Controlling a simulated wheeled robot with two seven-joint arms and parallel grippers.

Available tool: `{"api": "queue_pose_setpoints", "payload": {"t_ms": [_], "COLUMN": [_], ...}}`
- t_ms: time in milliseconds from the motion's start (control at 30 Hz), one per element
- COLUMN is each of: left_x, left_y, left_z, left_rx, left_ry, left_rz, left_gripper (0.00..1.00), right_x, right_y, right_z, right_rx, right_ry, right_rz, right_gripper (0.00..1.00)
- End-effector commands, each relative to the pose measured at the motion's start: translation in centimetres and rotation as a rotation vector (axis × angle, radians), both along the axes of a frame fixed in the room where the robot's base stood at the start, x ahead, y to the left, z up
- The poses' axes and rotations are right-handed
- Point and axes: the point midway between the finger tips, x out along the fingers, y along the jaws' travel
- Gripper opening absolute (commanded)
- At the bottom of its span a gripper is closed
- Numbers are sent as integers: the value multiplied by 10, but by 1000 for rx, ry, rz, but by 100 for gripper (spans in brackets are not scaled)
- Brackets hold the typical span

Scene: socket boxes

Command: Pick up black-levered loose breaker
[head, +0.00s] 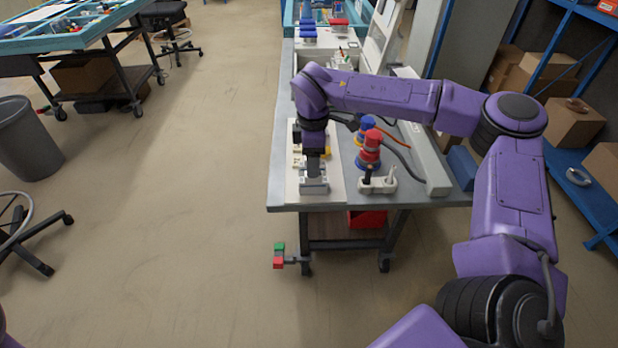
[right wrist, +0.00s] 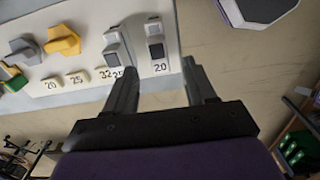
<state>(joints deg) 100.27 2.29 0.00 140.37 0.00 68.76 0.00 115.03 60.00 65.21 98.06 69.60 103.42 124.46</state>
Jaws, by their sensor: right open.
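A white panel (right wrist: 88,70) with printed numbers shows in the right wrist view. Near its end, above the number 20, is a pale breaker with a black lever (right wrist: 156,48). In the head view the right gripper (head: 314,180) points down over the panel's near end. My left gripper is out of view.
A yellow knob (right wrist: 62,40) and a grey knob (right wrist: 22,47) sit farther left on the panel. On the table (head: 420,197), a red plug (head: 369,150), a blue plug (head: 366,125) and a white socket block (head: 378,183) stand right of the gripper.

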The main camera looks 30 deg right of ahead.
Motion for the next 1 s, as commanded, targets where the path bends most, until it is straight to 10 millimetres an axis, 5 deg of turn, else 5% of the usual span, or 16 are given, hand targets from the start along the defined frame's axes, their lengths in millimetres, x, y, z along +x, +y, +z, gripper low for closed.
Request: {"api": "queue_pose_setpoints", "payload": {"t_ms": [467,700,733,900,1000], "left_x": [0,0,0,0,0], "left_y": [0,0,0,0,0], "left_z": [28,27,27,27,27], "left_rx": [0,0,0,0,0], "left_ry": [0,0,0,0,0], "left_rz": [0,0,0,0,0], "left_gripper": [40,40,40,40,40], "right_x": [1,2,2,2,2], "right_y": [-4,-4,-4,-4,-4], "right_z": [-71,-78,-78,-78,-77], "right_rx": [-3,-2,-3,-3,-3], "right_ry": [2,-3,-3,-3,-3], "right_rz": [5,6,6,6,6], "right_gripper": [55,55,52,0,0]}}
